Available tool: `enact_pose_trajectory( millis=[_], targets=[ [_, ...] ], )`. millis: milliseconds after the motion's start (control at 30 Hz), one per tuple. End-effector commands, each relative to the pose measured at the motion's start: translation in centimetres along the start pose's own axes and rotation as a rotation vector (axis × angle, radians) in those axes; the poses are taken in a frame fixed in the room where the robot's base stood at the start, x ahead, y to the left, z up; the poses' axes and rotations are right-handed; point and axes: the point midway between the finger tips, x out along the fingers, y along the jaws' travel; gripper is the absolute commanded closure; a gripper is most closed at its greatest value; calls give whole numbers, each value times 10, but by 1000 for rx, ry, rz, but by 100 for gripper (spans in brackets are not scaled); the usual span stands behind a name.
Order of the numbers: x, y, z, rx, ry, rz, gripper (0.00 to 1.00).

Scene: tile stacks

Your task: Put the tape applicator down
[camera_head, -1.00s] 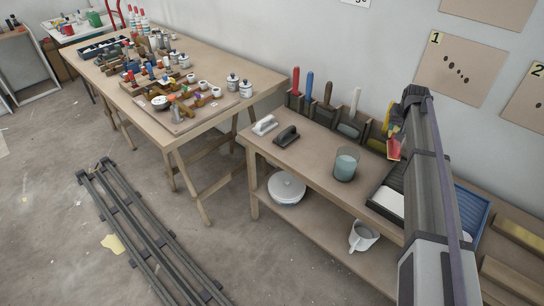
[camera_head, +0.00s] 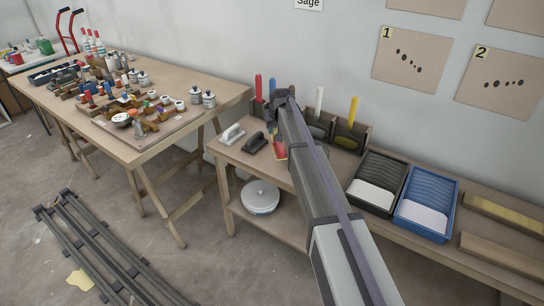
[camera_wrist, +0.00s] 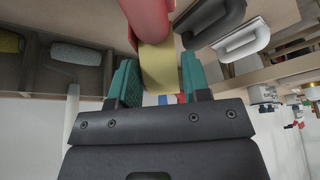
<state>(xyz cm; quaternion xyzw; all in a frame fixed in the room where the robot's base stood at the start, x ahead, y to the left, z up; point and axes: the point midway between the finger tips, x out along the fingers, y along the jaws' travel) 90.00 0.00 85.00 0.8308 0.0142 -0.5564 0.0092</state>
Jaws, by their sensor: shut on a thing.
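The tape applicator shows in the head view as a small red and yellow piece (camera_head: 280,151) at the bench's left part, just right of the black float. In the wrist view its red body (camera_wrist: 148,14) and yellow part (camera_wrist: 157,66) sit between the green fingers of my gripper (camera_wrist: 158,84). My gripper is shut on it. In the head view my arm hides most of my gripper and the applicator's right side. I cannot tell whether the applicator touches the bench top (camera_head: 228,152).
A black float (camera_head: 254,144) and a white float (camera_head: 232,134) lie left of the applicator. A tool rack (camera_head: 352,136) with upright handles stands behind. A black tray (camera_head: 378,183) and a blue tray (camera_head: 427,204) lie to the right. My arm covers the bench middle.

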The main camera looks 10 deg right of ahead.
Motion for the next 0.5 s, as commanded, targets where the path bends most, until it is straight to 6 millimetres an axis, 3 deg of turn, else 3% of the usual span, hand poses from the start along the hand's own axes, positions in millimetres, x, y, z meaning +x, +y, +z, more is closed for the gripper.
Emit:
enact_pose_trajectory(
  millis=[33, 67, 233, 400, 500],
  targets=[
    [25, 0, 10, 0, 0, 0, 75],
    [30, 0, 12, 0, 0, 0, 75],
    [32, 0, 13, 0, 0, 0, 75],
    [63, 0, 26, 0, 0, 0, 75],
    [68, 0, 28, 0, 0, 0, 75]
  ],
)
